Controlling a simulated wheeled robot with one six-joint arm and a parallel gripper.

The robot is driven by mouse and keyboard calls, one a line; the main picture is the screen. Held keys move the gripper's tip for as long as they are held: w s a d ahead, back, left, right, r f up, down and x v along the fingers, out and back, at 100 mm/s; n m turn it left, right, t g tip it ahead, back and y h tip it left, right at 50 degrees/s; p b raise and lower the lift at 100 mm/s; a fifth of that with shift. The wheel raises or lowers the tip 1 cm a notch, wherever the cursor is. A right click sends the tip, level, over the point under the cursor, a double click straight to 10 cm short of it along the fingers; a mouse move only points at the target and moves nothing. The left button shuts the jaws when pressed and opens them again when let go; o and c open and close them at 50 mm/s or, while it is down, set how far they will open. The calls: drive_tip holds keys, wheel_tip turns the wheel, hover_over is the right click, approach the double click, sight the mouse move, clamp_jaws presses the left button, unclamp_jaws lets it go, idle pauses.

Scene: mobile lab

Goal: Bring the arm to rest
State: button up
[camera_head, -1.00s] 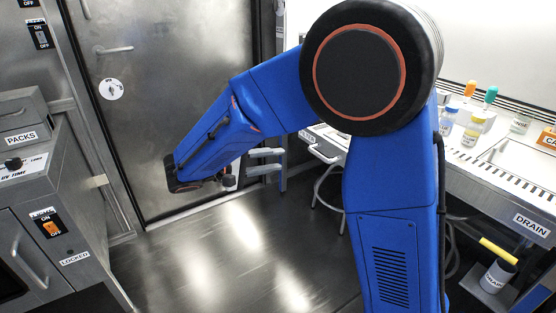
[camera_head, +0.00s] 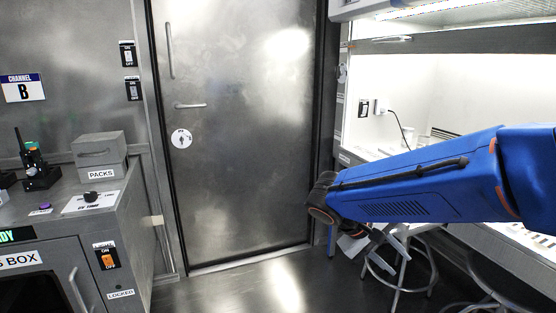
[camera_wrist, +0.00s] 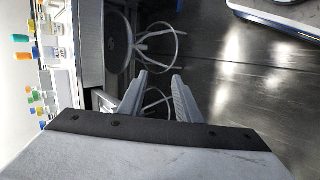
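My blue arm reaches in from the right edge of the head view, its forearm pointing left in front of the workbench. My gripper (camera_head: 372,246) hangs at the far end of the forearm, small and partly hidden by the wrist. In the wrist view, my gripper (camera_wrist: 158,92) shows two grey fingers set apart with nothing between them. A round stool shows beyond the fingers.
A closed metal door (camera_head: 240,130) stands ahead. A grey cabinet (camera_head: 130,235) with a PACKS box (camera_head: 98,152) is at left. Stools (camera_head: 400,270) stand under the lit bench at right. The floor before the door is clear.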

drive_tip(key=s+f+m+t+y, duration=0.2)
drive_tip(key=s+t+y, duration=0.2)
drive_tip(key=s+y, duration=0.4)
drive_tip(key=s, duration=0.7)
drive_tip(key=shift+s+d+y, duration=0.25)
drive_tip(key=shift+d+y, duration=0.05)
drive_tip(key=shift+y, duration=0.1)
